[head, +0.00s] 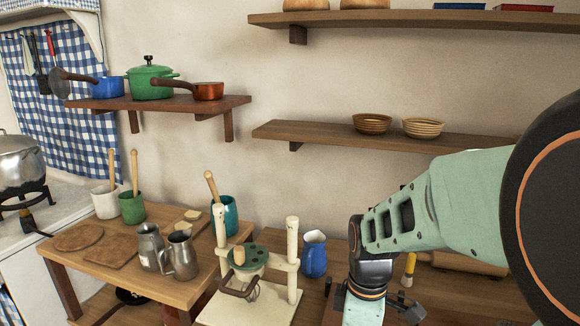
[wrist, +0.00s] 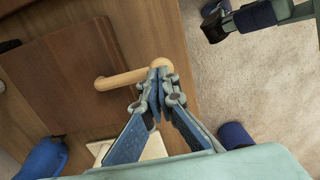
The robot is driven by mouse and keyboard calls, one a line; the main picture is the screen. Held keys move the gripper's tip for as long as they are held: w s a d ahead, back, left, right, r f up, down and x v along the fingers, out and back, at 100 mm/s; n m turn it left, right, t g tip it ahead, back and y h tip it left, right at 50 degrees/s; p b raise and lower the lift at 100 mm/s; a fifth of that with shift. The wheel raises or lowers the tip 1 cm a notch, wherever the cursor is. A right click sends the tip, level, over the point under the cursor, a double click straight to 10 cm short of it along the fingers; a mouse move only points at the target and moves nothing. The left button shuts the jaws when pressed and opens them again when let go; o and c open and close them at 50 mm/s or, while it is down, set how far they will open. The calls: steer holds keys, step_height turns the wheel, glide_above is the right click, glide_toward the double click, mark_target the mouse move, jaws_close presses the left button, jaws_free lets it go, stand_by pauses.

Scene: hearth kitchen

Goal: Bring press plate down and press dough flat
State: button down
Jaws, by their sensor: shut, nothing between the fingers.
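The press (head: 292,268) stands in the head view at the bottom middle, with two cream posts and a cream base. Its green press plate (head: 258,257), with dark holes and a wooden knob, sits between the posts, above the base. A brown curved handle (head: 240,291) is at its front. I cannot make out dough under the plate. My arm reaches down to the right of the press; its fingertips do not show there. In the wrist view my gripper (wrist: 160,72) is shut and empty, its tips overlapping a tan wooden handle (wrist: 122,79); contact is unclear.
Metal jugs (head: 180,256), a teal crock (head: 226,215) and wooden boards (head: 110,250) stand on the left table. A blue jug (head: 314,254) is close behind the press. A rolling pin (head: 465,263) lies right of my arm. Shelves (head: 300,132) line the wall.

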step_height(320, 180, up, 8)
steer(key=p, duration=0.6)
